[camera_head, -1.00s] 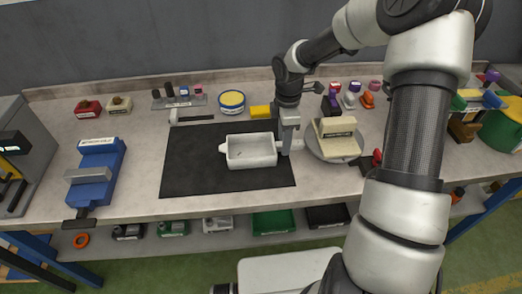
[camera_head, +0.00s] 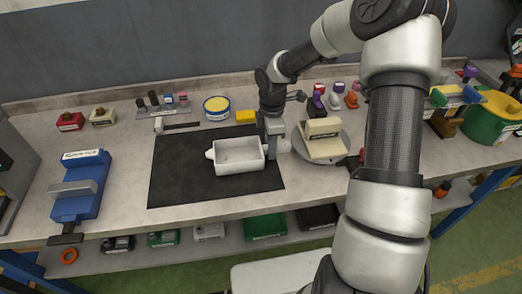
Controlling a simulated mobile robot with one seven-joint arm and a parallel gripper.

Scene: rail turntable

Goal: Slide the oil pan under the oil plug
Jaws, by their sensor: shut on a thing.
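The oil pan (camera_head: 238,156) is a white, open rectangular tray with a small spout at its left end. It rests on the black mat (camera_head: 178,180). My gripper (camera_head: 272,150) points down at the pan's right end and is shut on it there, partly hiding that end. To the right, a cream block-shaped part (camera_head: 322,140) stands on a round grey turntable (camera_head: 343,156). I cannot make out an oil plug on it.
A blue vise (camera_head: 82,190) stands at the left of the bench. A hammer (camera_head: 175,125), a yellow-rimmed round tin (camera_head: 216,108) and a yellow box (camera_head: 245,117) lie behind the mat. My arm covers the bench right of the turntable.

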